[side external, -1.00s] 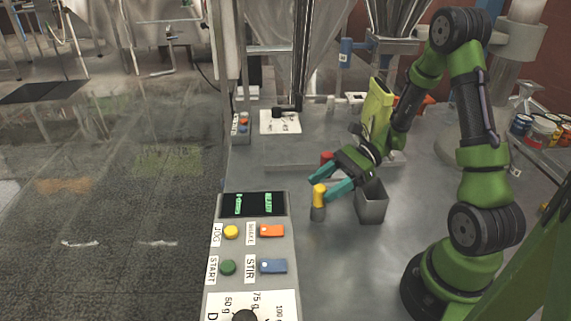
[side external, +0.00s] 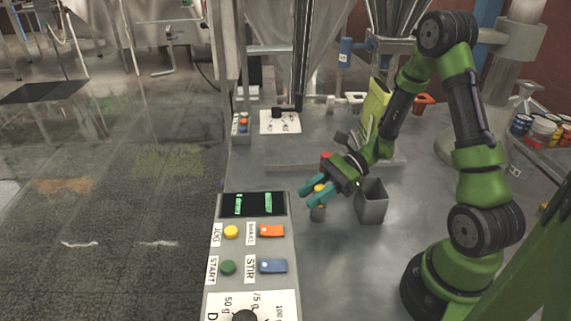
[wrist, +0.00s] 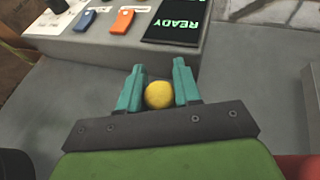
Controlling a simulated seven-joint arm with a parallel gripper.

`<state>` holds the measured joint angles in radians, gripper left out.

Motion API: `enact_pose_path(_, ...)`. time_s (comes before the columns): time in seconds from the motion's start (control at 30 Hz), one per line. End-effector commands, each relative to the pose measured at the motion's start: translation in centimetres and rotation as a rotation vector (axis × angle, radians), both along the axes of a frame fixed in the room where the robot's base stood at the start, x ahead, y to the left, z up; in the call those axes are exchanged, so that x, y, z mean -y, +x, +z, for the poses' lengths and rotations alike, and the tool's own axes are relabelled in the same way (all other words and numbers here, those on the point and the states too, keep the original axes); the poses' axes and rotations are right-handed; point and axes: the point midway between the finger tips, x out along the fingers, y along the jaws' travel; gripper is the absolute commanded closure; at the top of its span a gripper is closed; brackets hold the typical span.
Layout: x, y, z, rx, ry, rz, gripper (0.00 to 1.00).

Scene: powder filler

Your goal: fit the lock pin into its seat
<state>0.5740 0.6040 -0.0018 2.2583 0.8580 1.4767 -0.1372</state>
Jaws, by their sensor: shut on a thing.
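The lock pin appears to be the yellow-topped piece (side external: 319,188) standing upright on the metal table in the side view, with a grey cylindrical lower part (side external: 318,213). I cannot tell whether that grey part is the pin's body or a holder. My gripper (side external: 315,189) has its teal fingers on either side of the yellow top, shut on it. In the wrist view the round yellow top (wrist: 159,95) sits between the two fingers (wrist: 158,85). The pin's seat cannot be made out for certain.
An open grey metal bin (side external: 372,205) stands close to the right of the pin. The control panel (side external: 279,238) with buttons and a lit display is at front left. A red knob (side external: 326,158) is just behind my gripper. Paint cans (side external: 541,130) stand far right.

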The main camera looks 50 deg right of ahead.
Motion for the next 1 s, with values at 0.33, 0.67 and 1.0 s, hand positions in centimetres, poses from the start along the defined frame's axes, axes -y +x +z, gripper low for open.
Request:
enact_pose_path(0.33,0.0,0.1,1.4,0.003,-0.001,0.000,0.97)
enact_pose_path(0.67,0.0,0.0,6.1,0.005,-0.003,0.000,0.97)
enact_pose_path(1.0,2.1,0.1,9.8,-0.003,-0.001,-0.081,0.97)
